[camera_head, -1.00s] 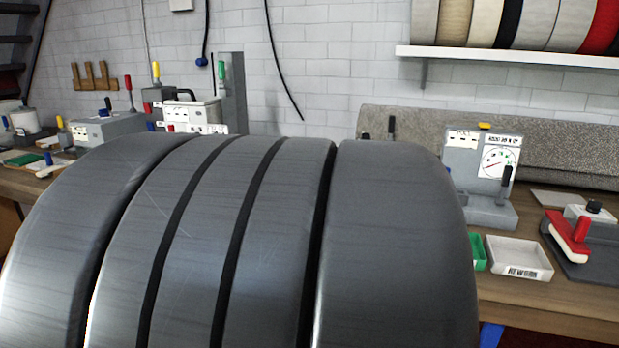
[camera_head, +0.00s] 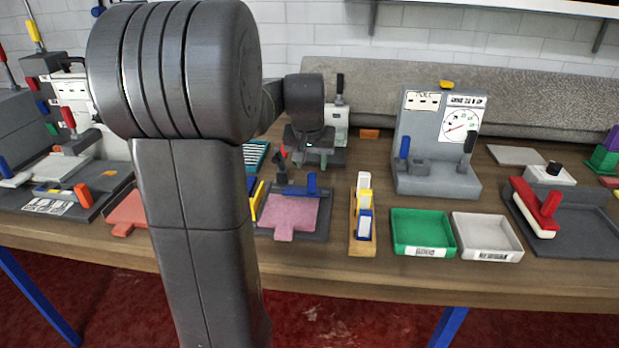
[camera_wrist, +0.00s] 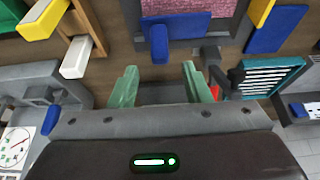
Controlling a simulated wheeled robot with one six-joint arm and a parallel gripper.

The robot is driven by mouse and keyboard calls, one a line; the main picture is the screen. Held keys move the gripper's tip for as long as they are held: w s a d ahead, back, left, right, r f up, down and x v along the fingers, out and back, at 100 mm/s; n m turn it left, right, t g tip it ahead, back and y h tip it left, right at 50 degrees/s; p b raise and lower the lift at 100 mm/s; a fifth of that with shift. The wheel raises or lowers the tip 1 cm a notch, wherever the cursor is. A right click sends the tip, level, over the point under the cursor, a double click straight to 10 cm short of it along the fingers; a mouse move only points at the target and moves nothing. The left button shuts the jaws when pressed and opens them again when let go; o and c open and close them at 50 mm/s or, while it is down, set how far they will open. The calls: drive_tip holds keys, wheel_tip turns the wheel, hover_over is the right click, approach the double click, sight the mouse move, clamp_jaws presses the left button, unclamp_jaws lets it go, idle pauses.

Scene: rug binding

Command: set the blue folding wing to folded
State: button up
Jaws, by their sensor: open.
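A blue wing (camera_head: 292,190) with an upright blue tab lies along the back edge of a pink plate (camera_head: 285,213) on a dark base. In the wrist view, a blue wing and tab (camera_wrist: 160,42) show beside the pink surface (camera_wrist: 220,40), beyond my fingertips. The wing looks flat, but its exact fold angle is hard to tell. A separate blue panel (camera_wrist: 275,28) lies to its right there. My gripper (camera_wrist: 160,82) is open and empty, its green fingers apart and not touching the wing.
A yellow-and-white block rack (camera_head: 362,215), a green tray (camera_head: 422,232) and a white tray (camera_head: 487,237) stand right of the plate. A grey gauge stand (camera_head: 437,145) is behind them. A teal slatted piece (camera_wrist: 268,78) is near my fingers.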

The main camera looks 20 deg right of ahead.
sight(312, 173)
drive_tip(key=x, duration=0.8)
drive_tip(key=shift+c, duration=0.2)
clamp_jaws()
